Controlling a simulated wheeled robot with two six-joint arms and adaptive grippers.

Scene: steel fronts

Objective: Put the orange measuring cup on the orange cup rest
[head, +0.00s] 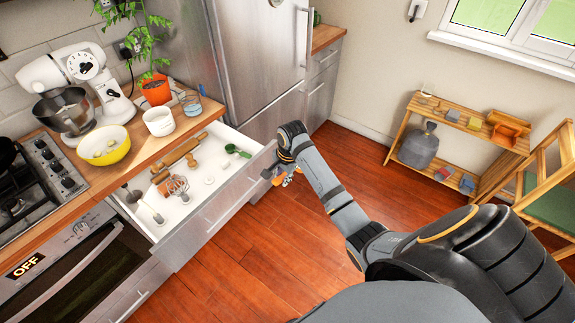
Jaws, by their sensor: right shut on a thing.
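My right gripper (281,175) is just outside the front of the open drawer, near its right end. It is shut on a small orange thing (267,173), which looks like the orange measuring cup but is mostly hidden by the gripper. Another orange piece (163,186) lies in the drawer, too small to identify. An orange tray-like thing (509,128) is on the top of the wooden shelf at the right. I cannot tell which orange thing is the cup rest. My left gripper is not in view.
The open drawer (194,169) holds a rolling pin (180,156), a whisk (177,187) and a green measuring cup (234,150). The counter above carries a yellow bowl (103,148) and a white pot (159,121). The wooden floor (262,250) is clear.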

